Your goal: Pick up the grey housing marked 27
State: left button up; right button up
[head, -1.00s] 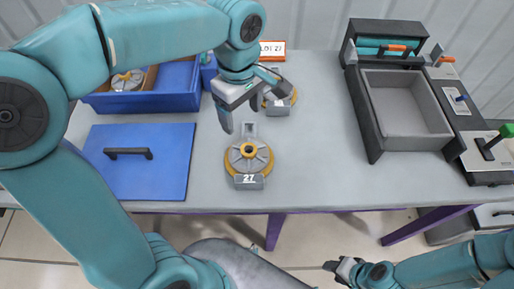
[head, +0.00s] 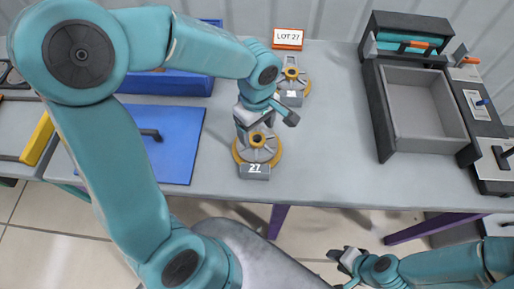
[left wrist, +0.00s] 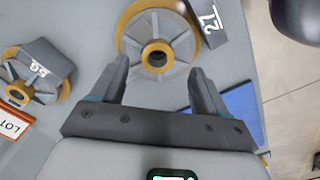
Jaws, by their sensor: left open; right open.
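The grey housing marked 27 (head: 266,154) lies on the table, seated in a yellow-orange ring, its label facing the front edge. It also shows in the left wrist view (left wrist: 172,28), with its bore between and just beyond the fingertips. My left gripper (head: 265,124) is open and empty just above the housing's far side, its fingers (left wrist: 157,82) spread. They hide part of the housing in the head view, and I cannot tell whether they touch it. My right gripper (head: 346,262) is open and empty, low in front of the table.
A blue bin (head: 165,84) and blue panel with a black handle (head: 185,152) are at left. A grey tray fixture (head: 420,100) stands right. Mid-table is clear.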

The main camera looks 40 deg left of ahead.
aim_at(258, 138)
pick_arm(q)
jog(key=shift+s+d+f, duration=0.1)
jog(key=shift+d+f, duration=0.05)
jog(key=shift+f, duration=0.45)
jog(key=shift+s+d+f, duration=0.1)
jog(key=shift+d+f, duration=0.05)
jog(key=shift+f, duration=0.45)
jog(key=shift+w+a+f, duration=0.15)
jog(key=shift+w+f, duration=0.1)
jog(key=shift+f, duration=0.3)
jog(key=shift+w+a+f, duration=0.1)
jog(key=shift+w+f, duration=0.15)
jog(key=shift+f, duration=0.3)
jog(key=shift+s+d+r, duration=0.1)
jog(key=shift+s+r, duration=0.05)
jog(key=shift+s, duration=0.05)
jog(key=shift+s+r, duration=0.1)
jog(key=shift+s, duration=0.1)
jog(key=shift+c, duration=1.2)
jog(key=shift+d, duration=0.1)
jog(key=c, duration=0.5)
jog(key=shift+w, duration=0.2)
grip_shut()
pick_arm(e)
jog(key=shift+s+d+r, duration=0.1)
jog(key=shift+s+r, duration=0.15)
jog(key=shift+r, duration=0.15)
